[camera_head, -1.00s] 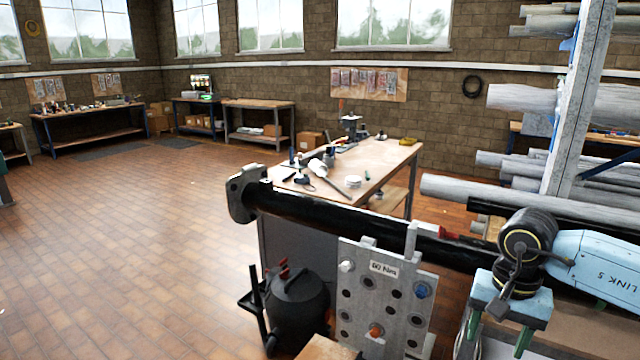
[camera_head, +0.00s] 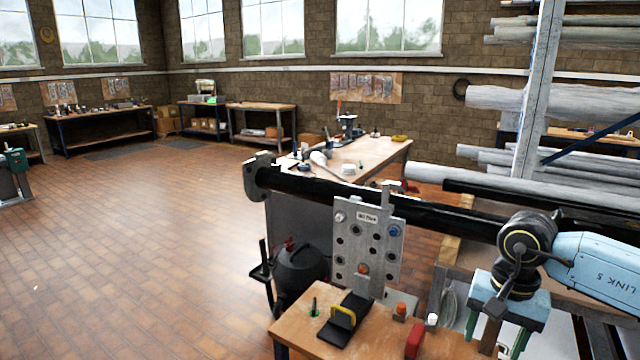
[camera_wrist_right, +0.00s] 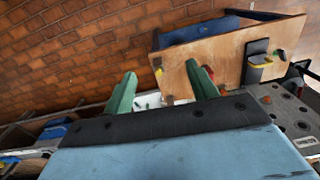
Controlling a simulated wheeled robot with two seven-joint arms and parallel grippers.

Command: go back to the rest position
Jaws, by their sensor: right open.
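My right gripper (camera_head: 497,338) hangs from the light blue arm at the right of the head view, pointing down. Its two green fingers are apart and nothing shows held in them. In the right wrist view the green fingers (camera_wrist_right: 163,84) are spread, with a wooden bench top beyond them. A long black mast tube (camera_head: 400,205) with a grey end fitting (camera_head: 258,178) runs behind the gripper. A grey flange plate (camera_head: 367,240) with holes and bolts stands upright below the tube. My left gripper is not in view.
A small wooden bench (camera_head: 385,345) with a yellow-handled black tool (camera_head: 345,318) stands in front. A dark round canister (camera_head: 300,268) stands left of the plate. A workbench (camera_head: 365,155) with tools is behind; a pipe rack (camera_head: 535,100) is right. Brick floor at left is free.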

